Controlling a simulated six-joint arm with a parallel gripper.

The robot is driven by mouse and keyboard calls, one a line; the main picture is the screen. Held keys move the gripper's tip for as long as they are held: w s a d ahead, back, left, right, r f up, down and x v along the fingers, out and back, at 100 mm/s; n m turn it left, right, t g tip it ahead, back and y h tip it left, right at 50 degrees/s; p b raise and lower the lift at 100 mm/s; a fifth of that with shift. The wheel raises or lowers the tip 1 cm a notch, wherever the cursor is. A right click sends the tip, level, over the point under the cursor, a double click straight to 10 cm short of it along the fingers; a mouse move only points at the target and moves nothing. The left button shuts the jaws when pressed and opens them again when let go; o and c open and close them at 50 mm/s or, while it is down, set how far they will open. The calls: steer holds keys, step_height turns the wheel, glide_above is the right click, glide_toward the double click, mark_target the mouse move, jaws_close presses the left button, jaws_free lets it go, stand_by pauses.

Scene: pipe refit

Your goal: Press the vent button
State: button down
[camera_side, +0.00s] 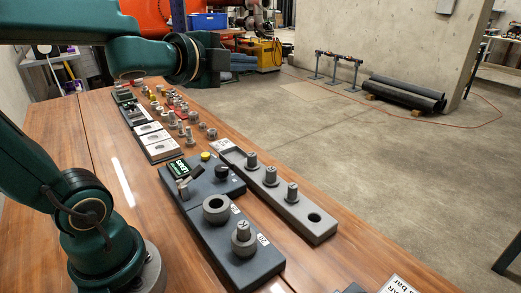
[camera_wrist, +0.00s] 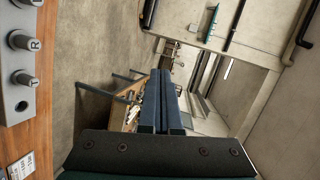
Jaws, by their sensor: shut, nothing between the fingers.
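A small yellow button (camera_side: 205,155), which looks like the vent button, sits at the far end of a dark control panel (camera_side: 212,179), beside a small lit display (camera_side: 178,168) and a black knob (camera_side: 222,171). My gripper shows in the wrist view (camera_wrist: 160,75) with its two dark blue fingers together and nothing between them. The button is not visible in the wrist view.
A grey rail (camera_side: 299,211) with several pegs and an empty hole lies right of the panel; it also shows in the wrist view (camera_wrist: 17,100). A dark block (camera_side: 251,265) with a ring and a peg is in front. Several fittings (camera_side: 186,120) stand farther back.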

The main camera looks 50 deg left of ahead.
steer(key=w+a+f+m+h, duration=0.1)
steer(key=w+a+m+h, duration=0.15)
steer(key=m, duration=0.45)
steer(key=m+g, duration=0.4)
steer(key=g, duration=0.2)
glide_above(206, 156)
steer(key=s, duration=0.1)
step_height(206, 156, down, 14)
steer(key=r, duration=0.1)
steer(key=shift+a+f, duration=0.2)
steer(key=shift+f, duration=0.05)
steer(key=shift+f, duration=0.1)
steer(key=shift+f, duration=4.3)
steer(key=shift+f, duration=0.15)
steer(key=shift+f, duration=0.3)
